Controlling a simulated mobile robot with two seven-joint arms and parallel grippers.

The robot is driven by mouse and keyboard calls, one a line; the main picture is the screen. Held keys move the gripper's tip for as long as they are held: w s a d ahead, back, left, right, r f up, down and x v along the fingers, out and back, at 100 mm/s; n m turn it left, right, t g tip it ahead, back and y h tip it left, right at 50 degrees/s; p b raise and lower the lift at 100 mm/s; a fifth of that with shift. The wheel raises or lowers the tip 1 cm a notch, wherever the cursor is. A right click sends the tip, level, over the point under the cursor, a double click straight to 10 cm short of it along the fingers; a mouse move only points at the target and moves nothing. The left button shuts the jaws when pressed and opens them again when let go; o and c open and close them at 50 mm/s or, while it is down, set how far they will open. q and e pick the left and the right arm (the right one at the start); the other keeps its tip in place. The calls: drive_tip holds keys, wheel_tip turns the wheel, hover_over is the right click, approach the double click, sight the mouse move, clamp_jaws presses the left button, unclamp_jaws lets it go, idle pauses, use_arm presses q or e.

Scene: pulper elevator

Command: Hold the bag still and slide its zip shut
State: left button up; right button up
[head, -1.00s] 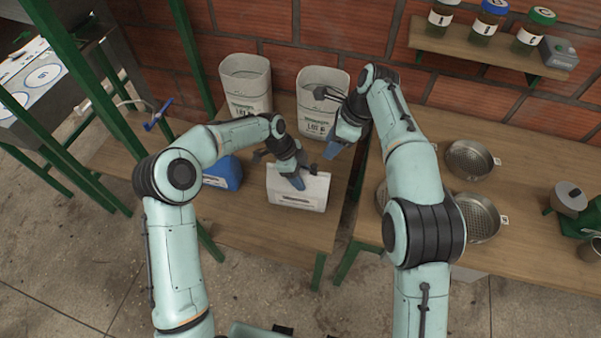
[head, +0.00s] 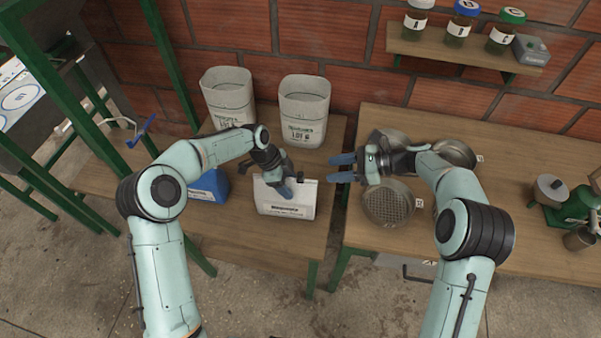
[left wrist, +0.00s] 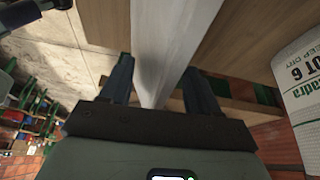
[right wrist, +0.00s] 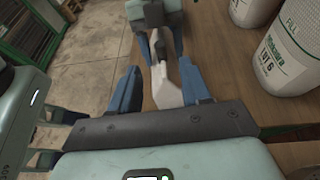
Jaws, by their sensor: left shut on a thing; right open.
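The white bag (head: 287,205) with a printed label stands upright near the front of the left wooden table in the head view. My left gripper (head: 287,190) is shut on the bag near its top; in the left wrist view the bag's pale body (left wrist: 160,50) runs between the two blue fingers. My right gripper (head: 342,168) is open and empty to the right of the bag, its fingers pointing left toward it. In the right wrist view the bag's narrow pale top (right wrist: 165,88) shows between and beyond the open fingers. The zip slider is too small to make out.
Two tall lot sacks (head: 228,97) (head: 303,110) stand behind the bag. A blue container (head: 209,186) is left of it. On the right table are round sieves (head: 388,203) beneath my right arm. A wall shelf with jars (head: 462,22) is at the back.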

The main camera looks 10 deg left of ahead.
sight(301, 174)
drive_tip(key=x, duration=1.1)
drive_tip(key=shift+s, duration=0.1)
